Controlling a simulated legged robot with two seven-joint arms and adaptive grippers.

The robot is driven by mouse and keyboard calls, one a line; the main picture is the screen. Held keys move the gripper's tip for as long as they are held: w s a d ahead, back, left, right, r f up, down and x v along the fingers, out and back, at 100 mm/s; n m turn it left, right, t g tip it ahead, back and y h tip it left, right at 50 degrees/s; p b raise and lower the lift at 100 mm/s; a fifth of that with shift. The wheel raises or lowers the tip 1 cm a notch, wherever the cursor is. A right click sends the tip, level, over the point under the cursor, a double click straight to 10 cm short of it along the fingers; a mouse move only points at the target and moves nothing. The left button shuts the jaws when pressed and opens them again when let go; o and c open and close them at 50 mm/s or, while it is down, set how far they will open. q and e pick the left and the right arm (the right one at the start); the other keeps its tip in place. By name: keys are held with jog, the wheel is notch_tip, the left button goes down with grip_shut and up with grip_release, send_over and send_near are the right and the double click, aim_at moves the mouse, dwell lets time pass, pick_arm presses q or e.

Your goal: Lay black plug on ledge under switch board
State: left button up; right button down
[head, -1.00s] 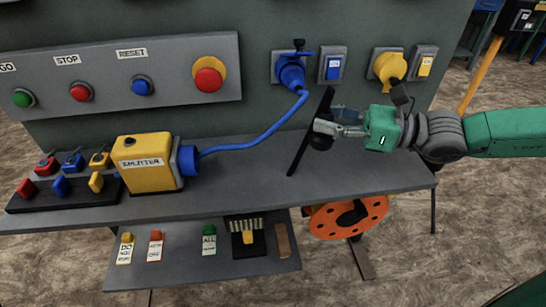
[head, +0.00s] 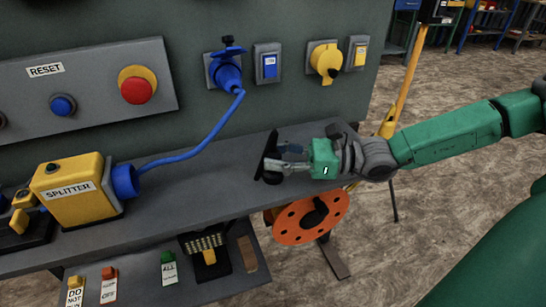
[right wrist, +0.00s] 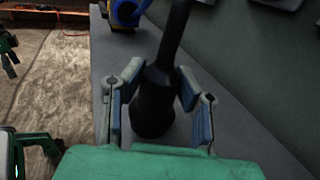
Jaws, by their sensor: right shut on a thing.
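The black plug (right wrist: 154,104) is between the fingers of my right gripper (right wrist: 158,88), which is shut on it; a thick black stem runs up from it in the right wrist view. In the head view the black plug (head: 269,160) and my right gripper (head: 275,162) are at the right part of the grey ledge (head: 205,178), below the switch board (head: 200,100). The plug looks very close to the ledge surface; I cannot tell whether it touches.
A blue plug (head: 228,72) with a blue cable runs to the yellow splitter box (head: 75,190) at the left of the ledge. A yellow plug cover (head: 326,61) is on the board. An orange reel (head: 306,218) is below the ledge. The middle ledge is clear.

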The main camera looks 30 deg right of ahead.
jog(key=c, duration=1.5)
grip_release()
jog(key=shift+d+f, duration=0.15)
jog(key=shift+d, duration=0.25)
jog(key=shift+c, duration=0.2)
jog(key=o, duration=0.3)
jog(key=shift+d+f, duration=0.1)
jog(key=shift+d, duration=0.15)
jog(key=shift+o, duration=0.2)
jog(key=shift+a+r, duration=0.3)
jog(key=shift+a, duration=0.35)
jog(key=shift+s+d+r+p, duration=0.1)
jog(key=shift+s+d+p, duration=0.05)
jog(key=shift+p, duration=0.15)
jog(key=p+v, duration=0.2)
jog(key=v, duration=0.3)
jog(key=p+v, duration=0.3)
jog(key=v, duration=0.2)
jog(key=shift+d, duration=0.45)
jog(key=shift+s+d+p, duration=0.25)
jog(key=shift+s+p, duration=0.05)
jog(key=shift+p, duration=0.1)
jog(key=shift+s+a, duration=0.1)
jog(key=shift+s, duration=0.05)
pick_arm(q)
notch_tip(320, 180, up, 6)
jog(key=shift+r, duration=0.2)
jog(key=shift+d, duration=0.1)
pick_arm(e)
jog(key=shift+d+f, duration=0.2)
